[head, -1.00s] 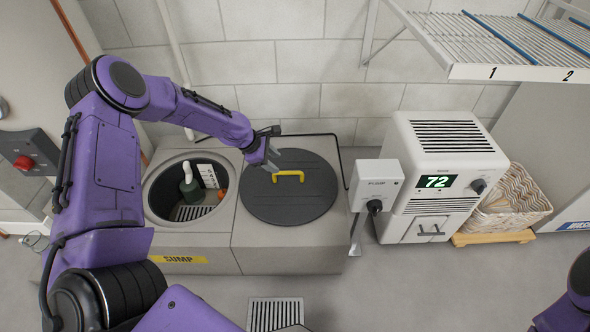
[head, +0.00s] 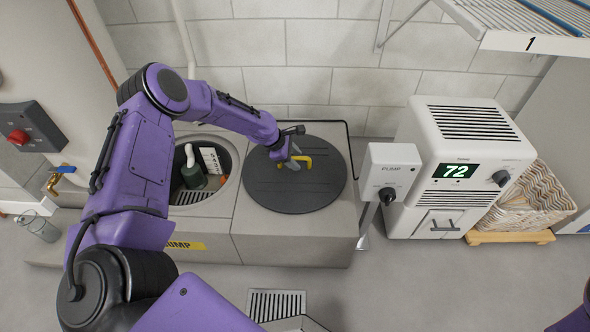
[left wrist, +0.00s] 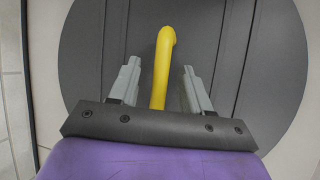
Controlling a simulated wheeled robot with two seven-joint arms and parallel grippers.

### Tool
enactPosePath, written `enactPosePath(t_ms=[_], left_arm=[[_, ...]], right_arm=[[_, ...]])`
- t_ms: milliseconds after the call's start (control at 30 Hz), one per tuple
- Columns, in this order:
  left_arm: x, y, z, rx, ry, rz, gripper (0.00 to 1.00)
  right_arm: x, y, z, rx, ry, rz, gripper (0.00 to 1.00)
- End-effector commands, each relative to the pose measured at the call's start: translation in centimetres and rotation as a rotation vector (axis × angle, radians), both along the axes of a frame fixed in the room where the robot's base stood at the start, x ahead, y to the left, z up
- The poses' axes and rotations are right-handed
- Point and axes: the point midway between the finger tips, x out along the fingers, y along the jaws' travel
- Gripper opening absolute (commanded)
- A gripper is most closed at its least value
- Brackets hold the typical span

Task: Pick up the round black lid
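The round black lid (head: 318,188) lies flat on the right part of the grey sump box, with a yellow handle (head: 303,162) standing up from it. My left gripper (head: 289,158) is at the left end of the handle, just above the lid. In the left wrist view the lid (left wrist: 88,50) fills most of the picture. The yellow handle (left wrist: 161,75) runs between the two separated grey fingers of the left gripper (left wrist: 159,88), with gaps on both sides. My right gripper is not in view.
The open sump hole (head: 226,190) left of the lid holds a green pump (head: 192,175). A pump switch box (head: 391,170) stands close right of the lid, with a white dehumidifier (head: 460,170) beyond. A wire shelf (head: 530,42) hangs at upper right.

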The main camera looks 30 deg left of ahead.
Motion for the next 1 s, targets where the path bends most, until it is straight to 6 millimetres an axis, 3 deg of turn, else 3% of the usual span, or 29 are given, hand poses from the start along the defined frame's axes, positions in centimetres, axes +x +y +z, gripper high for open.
enactPosePath(t_ms=[33,133,167,1000], left_arm=[[-0.01,-0.03,0.04,0.000,0.001,0.000,0.35],[0.00,-0.04,0.04,0.000,0.001,-0.001,0.02],[0.01,-0.05,0.03,0.000,0.001,-0.001,0.00],[0.01,-0.07,0.04,0.000,0.001,-0.001,0.00]], right_arm=[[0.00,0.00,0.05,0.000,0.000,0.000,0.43],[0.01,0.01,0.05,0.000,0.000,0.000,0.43],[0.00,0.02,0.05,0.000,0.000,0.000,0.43],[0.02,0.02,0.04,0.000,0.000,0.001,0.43]])
